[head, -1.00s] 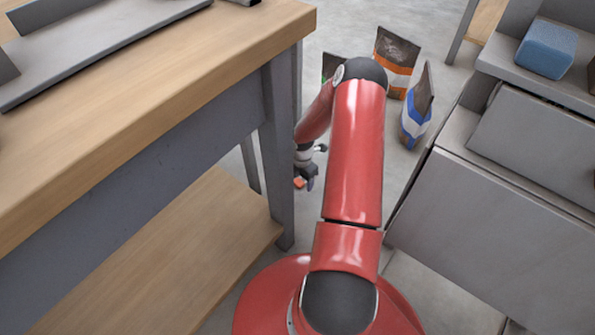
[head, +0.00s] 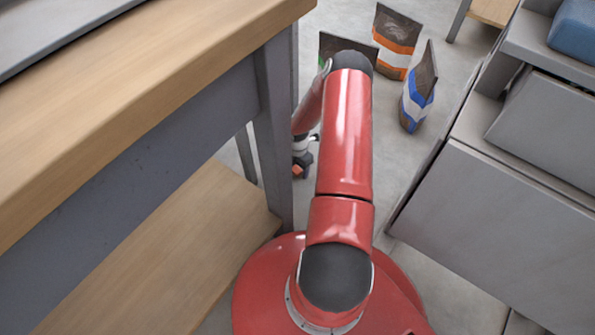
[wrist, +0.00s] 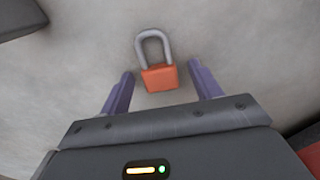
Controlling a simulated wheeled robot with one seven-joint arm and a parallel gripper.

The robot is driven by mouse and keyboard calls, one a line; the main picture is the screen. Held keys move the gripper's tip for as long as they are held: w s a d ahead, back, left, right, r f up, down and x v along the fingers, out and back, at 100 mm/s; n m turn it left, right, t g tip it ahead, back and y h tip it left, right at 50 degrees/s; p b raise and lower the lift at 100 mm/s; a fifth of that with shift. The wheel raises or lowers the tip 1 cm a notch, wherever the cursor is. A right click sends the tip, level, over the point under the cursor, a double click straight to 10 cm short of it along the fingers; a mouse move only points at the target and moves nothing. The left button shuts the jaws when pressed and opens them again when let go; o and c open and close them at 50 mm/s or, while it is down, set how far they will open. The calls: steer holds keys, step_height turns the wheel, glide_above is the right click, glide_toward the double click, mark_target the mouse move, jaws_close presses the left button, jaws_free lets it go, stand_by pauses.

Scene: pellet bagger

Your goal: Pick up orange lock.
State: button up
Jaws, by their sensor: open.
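The orange lock (wrist: 159,77) lies on the grey floor in the wrist view, with its grey shackle pointing away from my gripper. My gripper (wrist: 162,82) is open, with one finger on each side of the lock's orange body and a gap on both sides. I cannot tell how high the fingertips are above the floor. In the head view a small bit of the orange lock (head: 297,170) shows at my gripper (head: 302,167), low beside the table leg. My arm hides part of the floor there.
A wooden workbench (head: 150,85) with grey legs and a lower wooden shelf (head: 170,245) stands on the left. A grey cabinet (head: 490,215) stands on the right. Bags with orange (head: 394,50) and blue (head: 412,100) bands stand on the floor beyond; another is partly hidden.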

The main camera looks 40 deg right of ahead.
mark_target(298, 168)
steer(key=shift+c, duration=0.3)
steer(key=c, duration=1.1)
step_height(298, 168, up, 20)
steer(key=p, duration=0.4)
